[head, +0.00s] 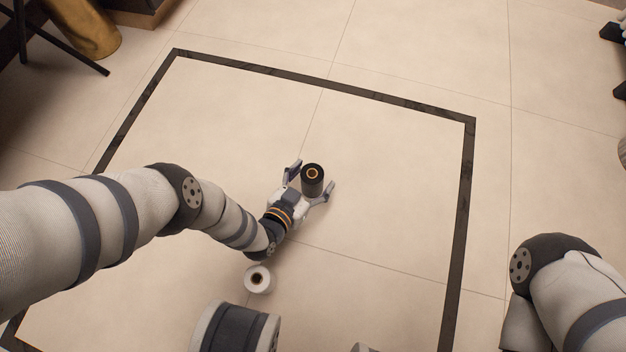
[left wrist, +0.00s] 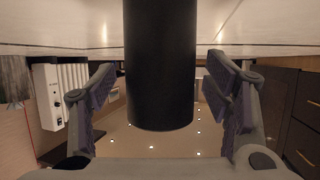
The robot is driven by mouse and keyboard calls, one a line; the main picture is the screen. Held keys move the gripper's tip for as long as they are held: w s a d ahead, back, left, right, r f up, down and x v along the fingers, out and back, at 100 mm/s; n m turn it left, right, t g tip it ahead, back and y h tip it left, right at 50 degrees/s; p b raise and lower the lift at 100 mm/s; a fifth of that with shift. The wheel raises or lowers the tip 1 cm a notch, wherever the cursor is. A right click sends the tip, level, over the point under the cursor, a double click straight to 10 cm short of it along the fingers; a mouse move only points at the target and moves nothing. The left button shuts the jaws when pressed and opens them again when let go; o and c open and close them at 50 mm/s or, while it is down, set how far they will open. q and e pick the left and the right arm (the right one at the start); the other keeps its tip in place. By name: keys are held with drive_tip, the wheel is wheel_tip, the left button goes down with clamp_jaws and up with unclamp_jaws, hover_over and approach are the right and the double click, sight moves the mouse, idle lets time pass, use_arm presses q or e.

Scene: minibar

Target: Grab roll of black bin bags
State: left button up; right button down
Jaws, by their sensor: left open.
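The roll of black bin bags (head: 312,182) stands upright on the tiled floor in the head view, with a tan core at its top. My left gripper (head: 310,179) is open, with one finger on each side of the roll. In the left wrist view the black roll (left wrist: 161,65) fills the middle between the two spread fingers (left wrist: 166,95). Gaps show on both sides, so the fingers are apart from it. My right gripper is not in view; only part of my right arm shows at the lower right.
A white roll (head: 257,279) stands on the floor near my left forearm. A dark inlaid border (head: 467,190) frames this floor area. A gold cylindrical object (head: 85,28) and dark thin legs (head: 62,55) are at the upper left. The floor beyond the black roll is clear.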

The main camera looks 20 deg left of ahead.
use_arm(q)
drive_tip(key=shift+w, duration=0.1)
drive_tip(key=c, duration=1.4)
drive_tip(key=shift+r, duration=0.15)
